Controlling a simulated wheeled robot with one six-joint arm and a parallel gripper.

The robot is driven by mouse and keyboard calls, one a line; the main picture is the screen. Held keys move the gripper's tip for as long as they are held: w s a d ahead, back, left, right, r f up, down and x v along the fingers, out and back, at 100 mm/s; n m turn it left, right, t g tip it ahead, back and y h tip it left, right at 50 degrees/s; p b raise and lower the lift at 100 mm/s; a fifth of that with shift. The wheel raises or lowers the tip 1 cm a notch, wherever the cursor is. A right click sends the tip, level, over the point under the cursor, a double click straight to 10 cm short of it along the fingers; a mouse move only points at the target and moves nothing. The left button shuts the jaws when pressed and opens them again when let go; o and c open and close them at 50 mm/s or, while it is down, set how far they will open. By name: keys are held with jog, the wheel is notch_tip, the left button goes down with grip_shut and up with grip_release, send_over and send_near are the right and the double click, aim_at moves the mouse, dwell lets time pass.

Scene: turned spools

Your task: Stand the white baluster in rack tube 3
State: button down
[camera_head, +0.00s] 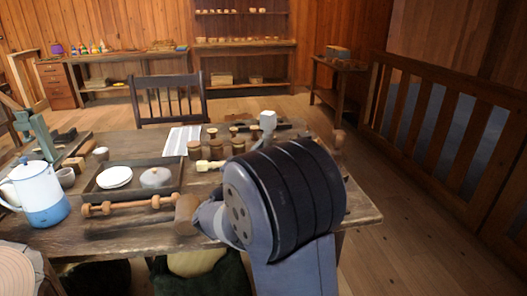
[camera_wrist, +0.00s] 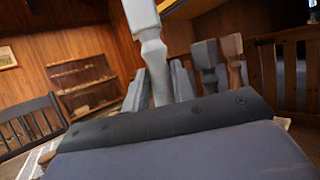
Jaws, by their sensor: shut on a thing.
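In the wrist view the white baluster (camera_wrist: 151,50) rises between the grey fingers of my gripper (camera_wrist: 160,88), which is shut on it. Its upper end is cut off by the top edge and its lower part is hidden by my gripper body. In the head view a pale square-topped post (camera_head: 267,121), apparently the same baluster, shows above my wrist, leaning slightly. Several round wooden tubes (camera_head: 194,150) stand on the table left of it.
A grey turned piece (camera_wrist: 208,65) and a brown one (camera_wrist: 233,60) stand right of my gripper. A pale yellow spindle (camera_head: 210,165) lies near the tubes. A dark tray (camera_head: 133,193), a wooden spindle (camera_head: 130,205) and a blue-white pot (camera_head: 38,195) occupy the table's left.

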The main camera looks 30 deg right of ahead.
jog(key=shift+f, duration=0.15)
notch_tip(320, 180, down, 3)
jog(key=shift+r+b, duration=0.15)
jog(key=shift+b, duration=0.95)
jog(key=c, duration=1.1)
grip_release()
jog(key=v, duration=1)
jog(key=shift+s+a, duration=0.2)
jog(key=shift+a, duration=0.1)
